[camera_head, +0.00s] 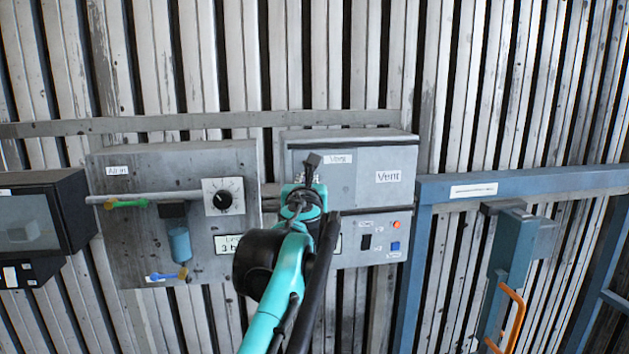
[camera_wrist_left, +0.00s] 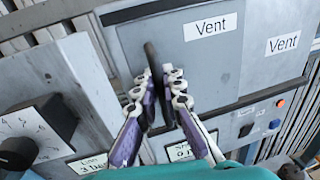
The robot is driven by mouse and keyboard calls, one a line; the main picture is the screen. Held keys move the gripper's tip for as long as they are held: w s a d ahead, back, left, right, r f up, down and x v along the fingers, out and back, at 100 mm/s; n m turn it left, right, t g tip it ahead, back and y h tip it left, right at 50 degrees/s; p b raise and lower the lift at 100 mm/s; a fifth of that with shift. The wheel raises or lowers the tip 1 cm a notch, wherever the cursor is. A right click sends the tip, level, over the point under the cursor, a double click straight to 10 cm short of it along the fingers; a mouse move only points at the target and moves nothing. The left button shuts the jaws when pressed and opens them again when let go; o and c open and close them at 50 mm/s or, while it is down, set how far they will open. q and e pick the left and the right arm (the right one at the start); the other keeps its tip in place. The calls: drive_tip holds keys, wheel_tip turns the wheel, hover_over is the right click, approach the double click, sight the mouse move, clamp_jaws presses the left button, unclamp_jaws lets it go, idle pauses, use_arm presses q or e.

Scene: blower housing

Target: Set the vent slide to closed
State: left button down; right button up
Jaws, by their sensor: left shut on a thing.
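The vent slide shows as a grey panel in a box labelled "Vent" (camera_head: 365,165), with a dark upright handle (camera_head: 313,162) at its left part. In the left wrist view the dark handle (camera_wrist_left: 151,62) stands between the fingers of my left gripper (camera_wrist_left: 158,85), which is shut on it. In the head view my left gripper (camera_head: 303,190) is at the left side of the vent box, and my arm hides the box's lower left. The slide's track and end marks are mostly hidden. My right gripper is not in view.
Left of the vent box is a grey panel (camera_head: 135,235) with a black dial (camera_head: 222,200), a pipe with a green lever (camera_head: 128,204) and a blue filter bowl (camera_head: 179,245). Below the slide are a black switch (camera_head: 366,242) and orange and blue buttons. A blue frame (camera_head: 440,188) stands right.

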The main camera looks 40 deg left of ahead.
use_arm(q)
drive_tip(key=c, duration=1.9)
unclamp_jaws()
drive_tip(key=shift+s+a, duration=0.2)
drive_tip(key=v, duration=1.2)
